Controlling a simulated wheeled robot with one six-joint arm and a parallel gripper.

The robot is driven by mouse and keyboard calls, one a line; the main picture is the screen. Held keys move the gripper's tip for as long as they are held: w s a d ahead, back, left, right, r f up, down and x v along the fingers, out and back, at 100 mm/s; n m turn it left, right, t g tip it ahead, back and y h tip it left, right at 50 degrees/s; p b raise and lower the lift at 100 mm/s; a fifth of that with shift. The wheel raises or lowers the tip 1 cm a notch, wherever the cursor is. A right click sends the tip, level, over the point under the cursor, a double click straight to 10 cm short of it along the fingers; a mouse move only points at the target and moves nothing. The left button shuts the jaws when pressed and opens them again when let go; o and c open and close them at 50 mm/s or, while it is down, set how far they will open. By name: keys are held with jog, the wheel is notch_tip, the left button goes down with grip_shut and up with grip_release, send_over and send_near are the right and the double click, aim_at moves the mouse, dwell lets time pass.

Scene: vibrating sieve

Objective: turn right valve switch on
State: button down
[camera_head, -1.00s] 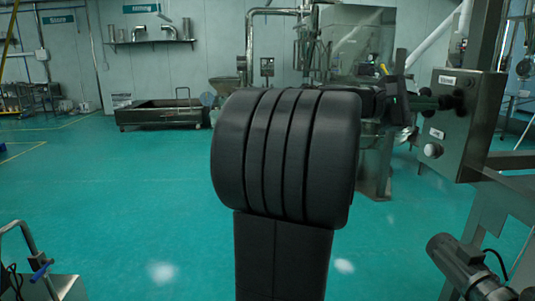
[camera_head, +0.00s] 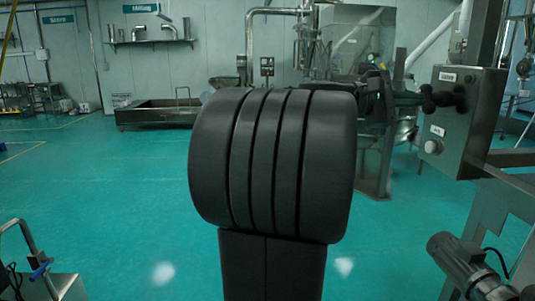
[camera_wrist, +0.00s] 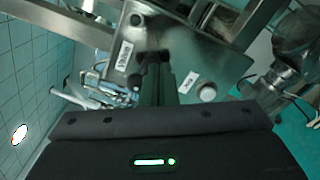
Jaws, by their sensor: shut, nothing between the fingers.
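A grey metal control box (camera_head: 468,128) stands at the right in the head view, with a black valve switch (camera_head: 443,98) on its face. The switch looks like a knobbed bar lying roughly level. In the wrist view the box (camera_wrist: 178,45) fills the upper middle, and the switch (camera_wrist: 152,57) is partly hidden behind my fingers. My gripper (camera_wrist: 158,72) is shut and empty and points at the switch. In the head view a visible gap lies between it and the switch. My arm hides part of the gripper there.
A white button (camera_head: 432,147) sits below the switch, with a label above it. A motor (camera_head: 465,262) and a metal frame stand under the box. Steel machinery (camera_head: 350,50) is behind my arm. The green floor (camera_head: 90,190) on the left is mostly clear.

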aim_at(429, 105)
jog(key=shift+a, duration=0.95)
jog(key=shift+d+f+m+p, duration=0.15)
jog(key=shift+d+m+p, duration=0.8)
jog(key=shift+m, duration=1.05)
jog(key=shift+d+f+m+p, duration=0.2)
jog(key=shift+d+m+p, duration=0.75)
jog(key=shift+m, duration=1.05)
jog(key=shift+d+f+m+p, duration=0.15)
jog(key=shift+d+m+p, duration=0.75)
jog(key=shift+m, duration=1.1)
jog(key=shift+d, duration=0.2)
jog(key=shift+w+b, duration=0.45)
jog(key=shift+w, duration=0.1)
